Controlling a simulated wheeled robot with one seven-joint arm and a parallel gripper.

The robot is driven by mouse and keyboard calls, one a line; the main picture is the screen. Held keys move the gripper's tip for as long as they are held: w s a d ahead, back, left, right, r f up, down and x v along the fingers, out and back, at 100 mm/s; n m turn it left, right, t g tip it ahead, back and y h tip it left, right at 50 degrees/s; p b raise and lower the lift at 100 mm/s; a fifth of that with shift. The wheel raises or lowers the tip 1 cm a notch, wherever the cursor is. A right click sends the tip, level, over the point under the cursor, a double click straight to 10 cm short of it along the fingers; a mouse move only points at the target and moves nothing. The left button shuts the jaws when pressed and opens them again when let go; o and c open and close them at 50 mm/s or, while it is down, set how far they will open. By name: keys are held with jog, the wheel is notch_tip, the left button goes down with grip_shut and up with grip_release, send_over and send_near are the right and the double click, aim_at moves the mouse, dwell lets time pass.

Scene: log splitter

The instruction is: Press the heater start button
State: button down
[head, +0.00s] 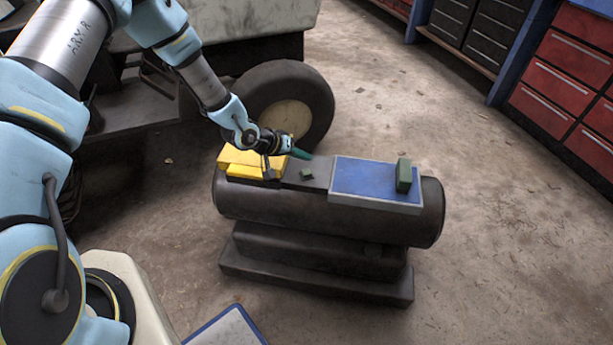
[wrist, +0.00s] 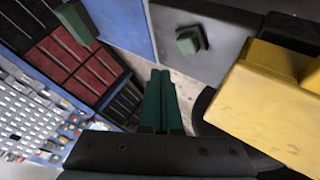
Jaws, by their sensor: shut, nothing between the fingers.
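The heater (head: 330,222) is a dark horizontal cylinder on a stepped base, standing on the floor. A small green button (head: 307,173) sits on the grey plate on its top, between a yellow part and a blue panel. In the wrist view the green button (wrist: 188,41) shows beyond and slightly right of the fingertips. A larger green block (head: 404,176) stands at the right end of the blue panel. My gripper (head: 306,156) has green fingers, shut and empty, close above the heater's top near the button. In the wrist view my gripper (wrist: 160,74) appears apart from the button.
The yellow part (head: 241,162) is at the left of the heater's top, near my wrist. The blue panel (head: 375,180) lies to the right. A vehicle wheel (head: 288,105) is behind. Red drawer cabinets (head: 565,70) stand at the back right, with clear floor between.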

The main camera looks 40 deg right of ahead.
aim_at(304, 173)
jog(key=shift+f+b, duration=0.8)
jog(key=shift+f, duration=0.8)
dwell(0.7)
jog(key=shift+f+b, duration=0.3)
jog(key=shift+f, duration=0.1)
jog(key=shift+f+b, duration=0.4)
jog(key=shift+f, duration=0.15)
dwell(0.6)
dwell(0.3)
jog(key=shift+r+p, duration=0.6)
jog(key=shift+r, duration=0.4)
jog(key=shift+r+p, duration=1.7)
jog(key=shift+r, duration=0.85)
